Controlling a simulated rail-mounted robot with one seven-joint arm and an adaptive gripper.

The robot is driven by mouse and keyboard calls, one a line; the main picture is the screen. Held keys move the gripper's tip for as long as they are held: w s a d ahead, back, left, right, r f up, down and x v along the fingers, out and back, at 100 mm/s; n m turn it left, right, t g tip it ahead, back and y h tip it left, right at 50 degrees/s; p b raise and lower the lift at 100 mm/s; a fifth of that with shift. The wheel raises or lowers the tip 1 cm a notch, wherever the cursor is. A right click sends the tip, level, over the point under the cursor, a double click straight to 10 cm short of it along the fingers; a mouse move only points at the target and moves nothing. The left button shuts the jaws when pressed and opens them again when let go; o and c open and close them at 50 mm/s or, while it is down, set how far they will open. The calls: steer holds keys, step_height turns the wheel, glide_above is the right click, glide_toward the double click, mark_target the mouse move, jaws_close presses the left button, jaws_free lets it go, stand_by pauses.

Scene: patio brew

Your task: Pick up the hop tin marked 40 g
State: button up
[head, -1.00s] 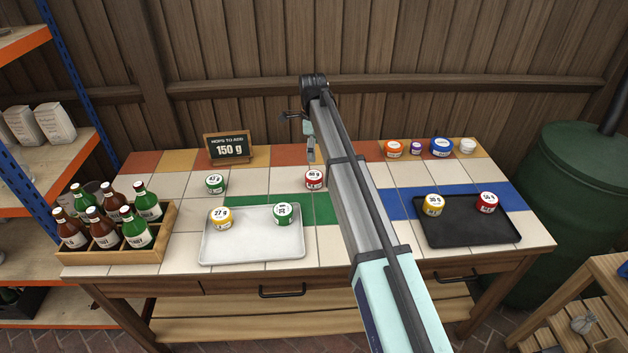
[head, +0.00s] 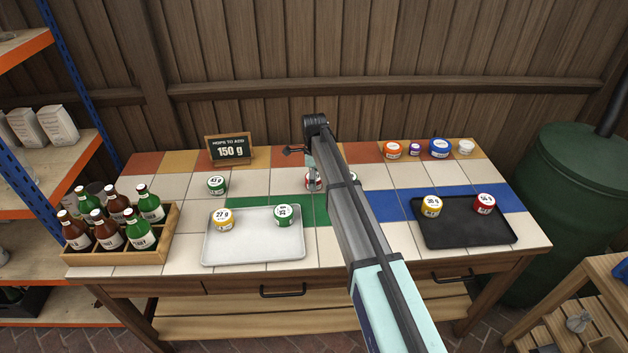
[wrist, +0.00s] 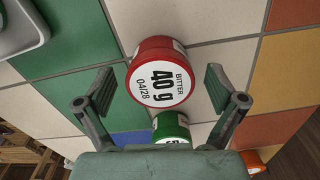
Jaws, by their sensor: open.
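The hop tin marked 40 g (wrist: 160,78) is a red tin with a white lid label reading "BITTER 40 g 04/28". It stands upright on the tiled table. In the head view the tin (head: 312,186) is mostly hidden by my arm. My gripper (wrist: 160,88) is open and empty above it. In the wrist view one finger is on each side of the tin, with a gap between each finger and the tin.
A green tin (wrist: 171,126) stands close to the red one. A pale tray (head: 255,252) holds a yellow 27 g tin and a green tin. A black tray (head: 465,236) holds a yellow and a red tin. A bottle crate (head: 115,256) stands left.

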steer(key=shift+f, duration=0.3)
steer(key=c, duration=1.2)
steer(key=shift+r, duration=0.1)
steer(key=shift+c, duration=0.2)
